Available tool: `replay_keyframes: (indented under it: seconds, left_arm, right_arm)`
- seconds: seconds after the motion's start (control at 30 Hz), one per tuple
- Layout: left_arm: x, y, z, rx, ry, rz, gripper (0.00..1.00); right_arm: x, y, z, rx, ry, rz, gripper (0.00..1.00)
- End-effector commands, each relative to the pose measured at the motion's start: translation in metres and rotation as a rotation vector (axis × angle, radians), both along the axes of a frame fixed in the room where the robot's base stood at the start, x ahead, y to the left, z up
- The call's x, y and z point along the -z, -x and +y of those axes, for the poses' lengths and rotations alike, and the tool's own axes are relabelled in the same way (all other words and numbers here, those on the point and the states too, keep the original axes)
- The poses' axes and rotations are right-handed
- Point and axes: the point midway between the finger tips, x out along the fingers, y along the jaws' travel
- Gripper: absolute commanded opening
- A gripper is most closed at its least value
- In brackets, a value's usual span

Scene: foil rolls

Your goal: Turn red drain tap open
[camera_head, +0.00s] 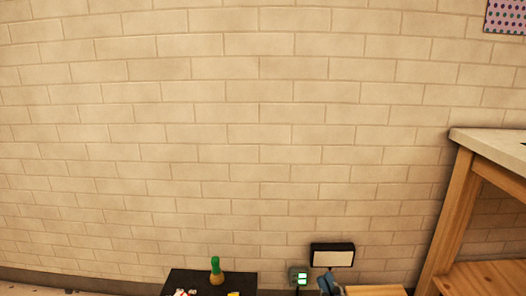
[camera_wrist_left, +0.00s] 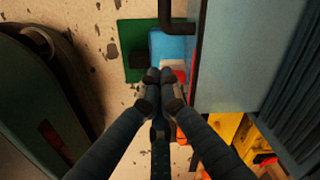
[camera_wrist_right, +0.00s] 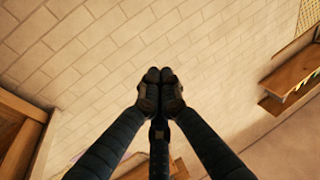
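In the left wrist view, a small red patch (camera_wrist_left: 179,74) shows just beyond the fingertips, by a blue surface (camera_wrist_left: 174,48). I cannot tell whether it is the drain tap. A black bent pipe (camera_wrist_left: 166,14) comes down above it. My left gripper (camera_wrist_left: 160,76) is shut, its fingertips together with nothing seen between them. Its fingers hide part of what lies below. My right gripper (camera_wrist_right: 160,76) is shut and empty, in front of a bare brick wall. A small blue-grey part of it shows at the bottom of the head view (camera_head: 328,284). No tap shows in the head view.
A grey-blue panel (camera_wrist_left: 236,55) stands close right of the left fingers, with yellow bins (camera_wrist_left: 226,126) below. A green mat (camera_wrist_left: 133,65) lies beyond. In the head view, a wooden bench (camera_head: 455,210) stands right and a dark table (camera_head: 240,284) low centre.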

Motion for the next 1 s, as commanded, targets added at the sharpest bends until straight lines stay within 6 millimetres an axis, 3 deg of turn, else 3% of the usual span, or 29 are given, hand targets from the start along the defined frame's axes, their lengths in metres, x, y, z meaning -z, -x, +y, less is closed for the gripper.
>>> replay_keyframes:
  seconds: [0.23, 0.67, 0.77, 0.87, 1.0]
  left_arm:
    - [-0.005, 0.0, 0.0, 0.0, 0.0, 0.0, 0.0]
    - [-0.009, 0.0, 0.0, 0.0, 0.0, 0.0, 0.0]
    - [-0.022, 0.0, 0.0, 0.0, 0.001, 0.0, 0.0]
    - [-0.042, 0.0, 0.0, 0.0, 0.001, 0.0, 0.0]
    - [-0.065, 0.0, 0.0, 0.0, 0.0, 0.0, 0.0]
  right_arm:
    - [0.026, -0.003, -0.002, 0.006, 0.031, 0.116, 0.0]
    - [0.038, -0.004, -0.004, 0.01, 0.043, 0.162, 0.0]
    - [0.066, -0.006, -0.006, 0.016, 0.072, 0.276, 0.0]
    - [0.121, 0.001, -0.014, 0.028, 0.125, 0.491, 0.0]
    - [0.201, 0.034, -0.031, 0.044, 0.199, 0.807, 0.0]
